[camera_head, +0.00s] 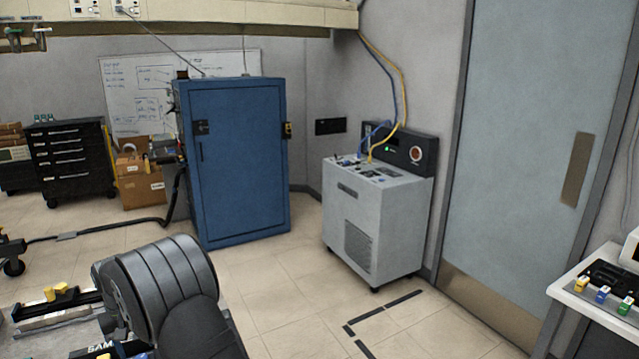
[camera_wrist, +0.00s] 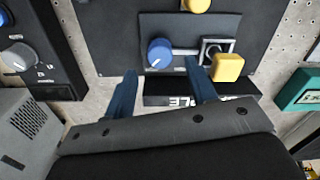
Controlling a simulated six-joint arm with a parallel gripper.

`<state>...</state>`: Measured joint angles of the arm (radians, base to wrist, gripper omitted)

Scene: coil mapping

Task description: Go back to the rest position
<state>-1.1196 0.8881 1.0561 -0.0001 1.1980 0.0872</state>
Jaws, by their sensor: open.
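My gripper (camera_wrist: 160,67) shows in the wrist view as two dark blue fingers standing apart, with nothing held between them. Beyond the fingertips is a dark panel (camera_wrist: 222,30) with a blue knob (camera_wrist: 159,53), a yellow block (camera_wrist: 227,68) and a second yellow piece (camera_wrist: 196,5) at the top edge. The knob appears in the gap between the fingers; I cannot tell how far it is from them. In the head view my dark grey arm fills the lower left, and the gripper itself is not visible there.
The bench edge with small yellow parts (camera_head: 57,291) lies left of my arm. A blue cabinet (camera_head: 240,160) and a grey wheeled machine (camera_head: 375,220) stand farther back. A white table (camera_head: 600,308) is at right. In the wrist view, a green box (camera_wrist: 298,90) sits at right.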

